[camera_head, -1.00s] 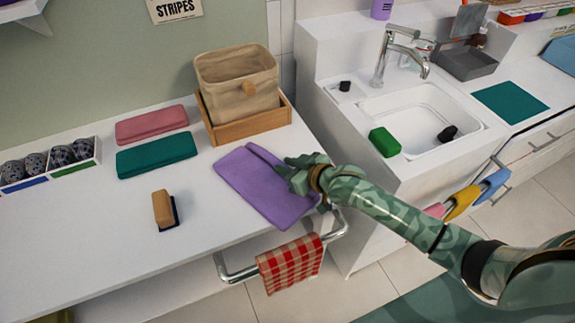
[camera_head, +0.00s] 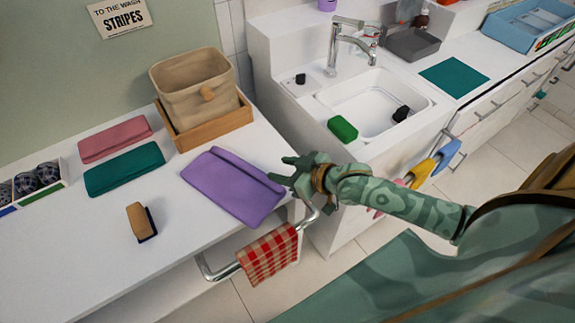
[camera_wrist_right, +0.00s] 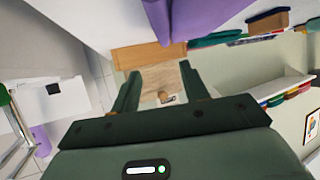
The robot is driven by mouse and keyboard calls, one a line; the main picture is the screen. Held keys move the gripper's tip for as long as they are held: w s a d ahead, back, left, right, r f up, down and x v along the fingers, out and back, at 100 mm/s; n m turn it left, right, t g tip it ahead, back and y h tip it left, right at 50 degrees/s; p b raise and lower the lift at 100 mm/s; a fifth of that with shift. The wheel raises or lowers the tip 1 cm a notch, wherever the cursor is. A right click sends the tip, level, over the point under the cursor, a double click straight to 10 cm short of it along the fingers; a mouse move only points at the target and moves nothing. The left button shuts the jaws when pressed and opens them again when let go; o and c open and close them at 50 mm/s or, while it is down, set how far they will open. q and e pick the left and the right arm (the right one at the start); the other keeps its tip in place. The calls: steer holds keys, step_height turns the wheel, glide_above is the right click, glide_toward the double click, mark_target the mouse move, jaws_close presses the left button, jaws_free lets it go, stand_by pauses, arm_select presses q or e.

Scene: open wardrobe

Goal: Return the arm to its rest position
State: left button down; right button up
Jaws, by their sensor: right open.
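My right arm comes in from the right in the head view. My right gripper (camera_head: 290,172) is open and empty, at the right end of the folded purple cloth (camera_head: 232,186), near the counter's front edge. In the right wrist view its two fingers (camera_wrist_right: 157,90) stand apart with nothing between them. The purple cloth also shows at the top of that view (camera_wrist_right: 205,15), apart from the fingers. My left gripper is not in view.
A beige basket (camera_head: 198,85) sits in a wooden tray (camera_head: 215,130). Folded pink (camera_head: 114,138) and teal (camera_head: 124,168) cloths and a brush (camera_head: 141,221) lie on the counter. A towel rail (camera_head: 218,272) with a checked towel (camera_head: 268,254) projects below my gripper. The sink (camera_head: 375,105) is to the right.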

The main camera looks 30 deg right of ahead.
steer(key=shift+s+d+r, duration=0.15)
steer(key=shift+s, duration=0.25)
